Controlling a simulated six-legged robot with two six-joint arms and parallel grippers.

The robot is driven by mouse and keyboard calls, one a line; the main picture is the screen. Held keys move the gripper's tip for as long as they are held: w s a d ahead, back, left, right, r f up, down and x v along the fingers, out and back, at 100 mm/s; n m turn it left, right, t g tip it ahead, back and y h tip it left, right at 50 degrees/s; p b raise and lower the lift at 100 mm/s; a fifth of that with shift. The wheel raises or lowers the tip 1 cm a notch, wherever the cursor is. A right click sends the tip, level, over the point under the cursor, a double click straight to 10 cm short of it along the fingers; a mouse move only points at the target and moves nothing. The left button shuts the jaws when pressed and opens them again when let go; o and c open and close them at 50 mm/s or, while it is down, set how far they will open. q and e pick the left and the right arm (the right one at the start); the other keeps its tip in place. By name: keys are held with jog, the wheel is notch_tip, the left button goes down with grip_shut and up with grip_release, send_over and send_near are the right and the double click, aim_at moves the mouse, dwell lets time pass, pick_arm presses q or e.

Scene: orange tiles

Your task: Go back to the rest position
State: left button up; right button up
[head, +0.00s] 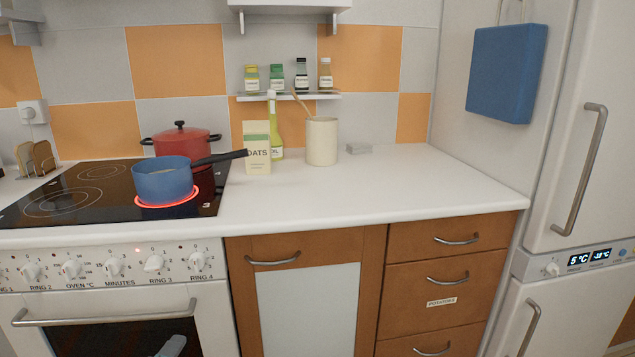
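An oats box (257,160), an oil bottle (273,135) and a cream utensil jar (321,142) stand on the white counter (400,190), which is clear towards the right front. Spice jars stand on a wall shelf (290,97). The fridge (580,150) stands at right.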

pick_arm(q)
jog(key=s+d+f+n+g+h, duration=0.1)
jog(key=s+d+f+n+g, duration=0.15)
jog(key=s+d+f, duration=0.4)
jog(key=s+d+f+n+g+h, duration=0.1)
jog(key=d+f+g+h, duration=0.15)
jog(key=f, duration=0.65)
jog(key=s+d+f+n+g+h, duration=0.1)
jog(key=s+d+f+n+g, duration=0.15)
jog(key=d+f, duration=0.4)
jog(key=s+d+f+n+g+h, duration=0.1)
jog(key=s+f+n+g, duration=0.25)
jog(key=s+n, duration=0.35)
jog(key=s+d+f+n+g, duration=0.2)
jog(key=s+f+n+g, duration=0.15)
jog(key=s+n, duration=0.3)
notch_tip(320, 180, up, 22)
jog(key=n+p, duration=0.1)
jog(key=p, duration=2.2)
jog(key=shift+w+r, duration=0.25)
jog(key=shift+a+n, duration=0.1)
jog(key=shift+n, duration=0.15)
